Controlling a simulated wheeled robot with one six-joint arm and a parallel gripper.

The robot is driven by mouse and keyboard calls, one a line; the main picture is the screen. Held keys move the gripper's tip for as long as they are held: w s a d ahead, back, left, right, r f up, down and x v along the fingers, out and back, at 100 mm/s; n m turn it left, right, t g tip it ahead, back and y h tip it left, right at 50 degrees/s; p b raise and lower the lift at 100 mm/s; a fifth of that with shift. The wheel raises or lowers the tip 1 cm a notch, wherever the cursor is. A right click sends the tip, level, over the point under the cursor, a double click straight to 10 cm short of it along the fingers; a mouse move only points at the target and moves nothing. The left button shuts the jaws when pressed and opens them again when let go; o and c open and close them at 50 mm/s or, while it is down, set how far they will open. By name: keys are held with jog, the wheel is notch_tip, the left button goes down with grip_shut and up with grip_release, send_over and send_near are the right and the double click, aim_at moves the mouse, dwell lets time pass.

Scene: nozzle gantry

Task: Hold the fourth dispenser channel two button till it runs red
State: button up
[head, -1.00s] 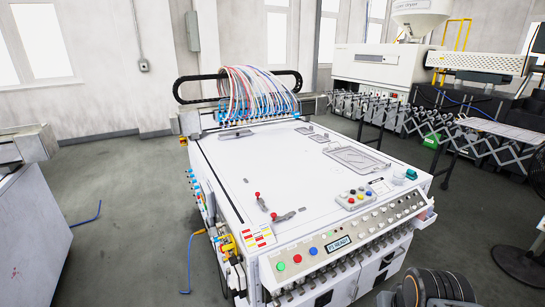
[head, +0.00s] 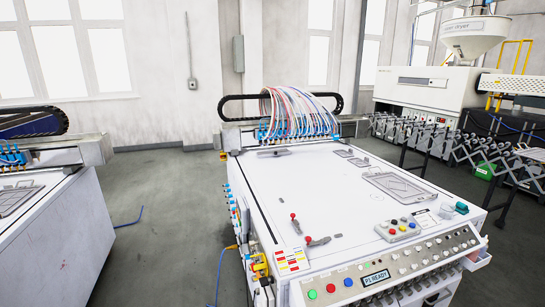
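A white dispenser machine (head: 320,195) stands in front of me with a flat top and a sloped front panel. A small display (head: 376,278) on the panel seems to read "P1 READY". Left of it are a green button (head: 312,294), a red button (head: 330,288) and a blue button (head: 348,282). A row of pale knobs (head: 432,260) runs to the right. A grey box with coloured buttons (head: 398,230) lies on the top. Channel and dispenser numbers are not legible, so I cannot tell which is the fourth. My gripper is not in view.
A bundle of hoses (head: 300,112) rises from the nozzle gantry at the back. A second similar machine (head: 60,225) stands at the left. Grey floor (head: 165,190) lies between them, with a blue cable. A dryer with a hopper (head: 474,35) stands at the far right.

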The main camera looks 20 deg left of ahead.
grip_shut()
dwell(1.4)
